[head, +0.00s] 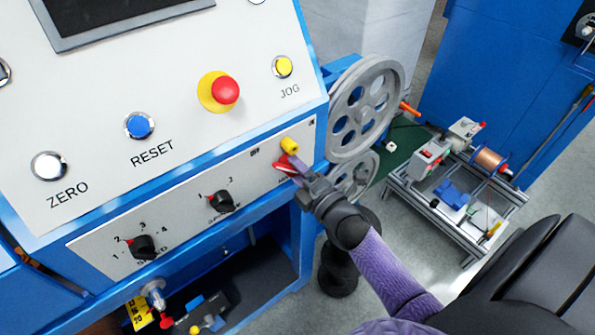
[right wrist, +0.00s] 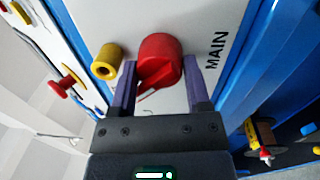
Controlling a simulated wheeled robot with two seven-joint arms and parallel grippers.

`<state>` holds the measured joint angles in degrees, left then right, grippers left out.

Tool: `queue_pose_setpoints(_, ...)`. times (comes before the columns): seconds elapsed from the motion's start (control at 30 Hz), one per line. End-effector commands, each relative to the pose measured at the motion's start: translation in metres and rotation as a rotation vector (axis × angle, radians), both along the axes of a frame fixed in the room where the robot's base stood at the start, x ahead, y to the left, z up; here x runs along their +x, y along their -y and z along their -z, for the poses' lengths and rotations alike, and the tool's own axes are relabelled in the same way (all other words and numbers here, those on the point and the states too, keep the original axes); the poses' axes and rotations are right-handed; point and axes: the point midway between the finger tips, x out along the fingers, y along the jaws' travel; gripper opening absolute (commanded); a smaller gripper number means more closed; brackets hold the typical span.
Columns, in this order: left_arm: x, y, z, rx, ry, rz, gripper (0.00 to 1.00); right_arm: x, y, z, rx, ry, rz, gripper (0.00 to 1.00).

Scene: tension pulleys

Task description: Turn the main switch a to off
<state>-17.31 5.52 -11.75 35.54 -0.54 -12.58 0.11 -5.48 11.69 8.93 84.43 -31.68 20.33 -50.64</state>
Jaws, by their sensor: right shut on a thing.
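The red main switch (right wrist: 158,62) sits on the pale lower panel next to the word MAIN. In the head view the red switch (head: 285,164) shows at the panel's right end, partly covered by my gripper. My right gripper (right wrist: 160,82) has a purple finger on each side of the switch's handle and is shut on it. In the head view the right gripper (head: 297,170) reaches the panel from the lower right. My left gripper is not in view.
A yellow padlock-like part (head: 290,146) is just above the switch. Black selector knobs (head: 220,201) sit to its left. A red emergency button (head: 225,90) is on the upper panel. Grey pulleys (head: 367,107) stand close on the right. A small bench (head: 452,195) stands beyond.

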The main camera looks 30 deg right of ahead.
Motion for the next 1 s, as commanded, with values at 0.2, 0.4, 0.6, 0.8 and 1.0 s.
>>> queue_pose_setpoints(0.2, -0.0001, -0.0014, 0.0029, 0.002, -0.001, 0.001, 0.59, -0.0001, -0.0008, 0.0009, -0.09, 0.007, -0.002, 0.0)
queue_pose_setpoints(0.4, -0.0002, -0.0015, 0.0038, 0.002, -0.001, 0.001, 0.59, -0.0003, -0.0011, 0.0011, -0.13, 0.009, -0.003, 0.0)
queue_pose_setpoints(0.6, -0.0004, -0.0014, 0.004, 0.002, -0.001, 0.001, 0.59, -0.0005, -0.0014, 0.0016, -0.14, 0.008, -0.003, 0.0)
queue_pose_setpoints(0.8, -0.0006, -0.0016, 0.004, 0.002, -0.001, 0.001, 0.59, -0.0007, -0.0017, 0.0023, -0.14, 0.006, -0.004, 0.0)
queue_pose_setpoints(1.0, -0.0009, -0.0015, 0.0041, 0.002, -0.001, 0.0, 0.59, -0.0008, -0.002, 0.0025, -0.139, 0.006, -0.005, 0.89)
